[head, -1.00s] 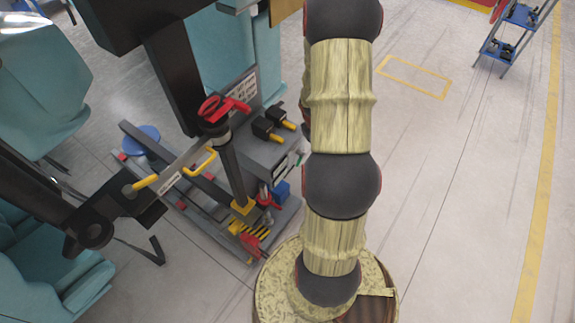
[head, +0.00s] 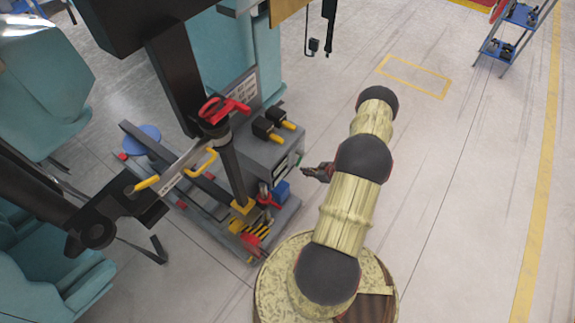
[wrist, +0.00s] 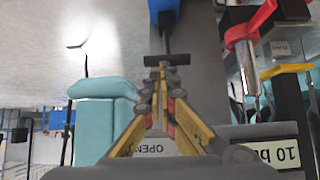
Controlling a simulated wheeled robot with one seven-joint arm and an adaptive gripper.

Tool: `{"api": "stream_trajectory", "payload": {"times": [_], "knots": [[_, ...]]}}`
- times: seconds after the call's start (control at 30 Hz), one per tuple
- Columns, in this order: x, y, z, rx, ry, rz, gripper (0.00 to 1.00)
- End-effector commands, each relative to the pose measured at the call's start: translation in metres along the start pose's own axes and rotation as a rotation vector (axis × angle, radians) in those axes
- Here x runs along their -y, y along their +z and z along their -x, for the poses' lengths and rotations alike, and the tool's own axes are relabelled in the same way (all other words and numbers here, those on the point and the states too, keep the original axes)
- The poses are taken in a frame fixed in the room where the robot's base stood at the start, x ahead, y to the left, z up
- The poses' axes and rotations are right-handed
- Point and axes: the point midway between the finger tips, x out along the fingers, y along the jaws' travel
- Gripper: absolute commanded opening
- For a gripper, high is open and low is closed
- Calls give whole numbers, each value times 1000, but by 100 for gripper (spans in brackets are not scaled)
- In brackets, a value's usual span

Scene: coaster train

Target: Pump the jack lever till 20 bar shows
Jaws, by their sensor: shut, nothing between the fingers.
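My gripper (head: 312,172) is shut and empty beside the right side of the grey jack unit (head: 262,155), close to its small green-marked panel. In the wrist view, the shut fingers (wrist: 161,72) meet in front of a dark crossbar (wrist: 180,68) on a grey surface; I cannot tell whether they touch it. I cannot tell which part is the jack lever.
A blue block (head: 281,191) sits on the unit's base. A red clamp-like handle (head: 223,108) tops a dark post. Teal seats (head: 40,80) stand left. Open floor lies right.

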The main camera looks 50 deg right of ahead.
Motion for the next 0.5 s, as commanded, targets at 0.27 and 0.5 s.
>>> {"api": "stream_trajectory", "payload": {"times": [0.27, 0.5], "knots": [[8, -30, -6, -124, -41, 36, 0], [9, -34, -41, -123, -41, 39, 0]]}}
